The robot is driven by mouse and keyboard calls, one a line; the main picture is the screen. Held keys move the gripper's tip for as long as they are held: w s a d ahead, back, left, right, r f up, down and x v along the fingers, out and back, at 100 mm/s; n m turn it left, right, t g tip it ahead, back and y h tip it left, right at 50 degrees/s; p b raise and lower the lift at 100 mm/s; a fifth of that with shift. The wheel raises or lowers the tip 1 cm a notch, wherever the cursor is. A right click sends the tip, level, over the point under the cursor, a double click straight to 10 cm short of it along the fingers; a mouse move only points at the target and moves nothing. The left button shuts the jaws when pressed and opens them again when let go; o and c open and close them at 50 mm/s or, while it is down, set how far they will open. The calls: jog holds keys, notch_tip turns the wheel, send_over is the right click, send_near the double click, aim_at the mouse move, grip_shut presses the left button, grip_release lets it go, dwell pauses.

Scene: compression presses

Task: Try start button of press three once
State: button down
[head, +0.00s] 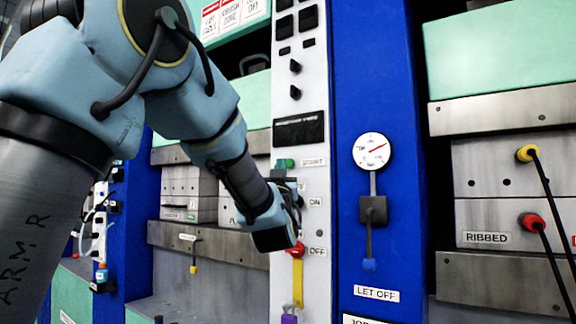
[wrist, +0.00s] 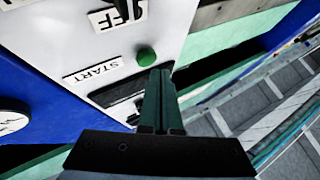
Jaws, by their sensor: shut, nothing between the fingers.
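The green start button (head: 285,163) sits on a white control panel (head: 313,285), left of a START label (head: 313,162). In the wrist view the round green button (wrist: 146,57) shows beside its START label (wrist: 95,73). My gripper (wrist: 162,70) is shut and empty. In that view its dark green fingertips are just right of and below the button; I cannot tell whether they touch it. In the head view my gripper (head: 290,186) is in front of the panel, just below the button. The black nameplate (head: 299,129) above the button is too blurred to read surely.
An ON label (head: 315,202) and an OFF label (head: 317,251) are lower on the panel, with a red knob (head: 296,250) near OFF. Right of the panel, a blue column (head: 345,60) bears a round gauge (head: 373,151) and a hanging lever (head: 369,264) above a LET OFF label (head: 376,294).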

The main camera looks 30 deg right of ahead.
jog(key=shift+w+d, duration=0.15)
jog(key=shift+d, duration=0.1)
jog(key=shift+w+d+b, duration=0.2)
jog(key=shift+d+b, duration=0.15)
jog(key=shift+d, duration=0.05)
dwell(0.8)
jog(key=shift+a+f, duration=0.1)
jog(key=shift+a, duration=0.05)
jog(key=shift+s+a+b, duration=0.45)
jog(key=shift+a+b, duration=0.15)
jog(key=shift+b, duration=0.15)
jog(key=shift+a, duration=0.1)
jog(key=s+a+b, duration=0.1)
jog(key=a, duration=0.1)
jog(key=s+a+b, duration=0.1)
jog(key=a+b, duration=0.1)
jog(key=shift+s+a, duration=0.1)
jog(key=shift+s, duration=0.1)
dwell(0.8)
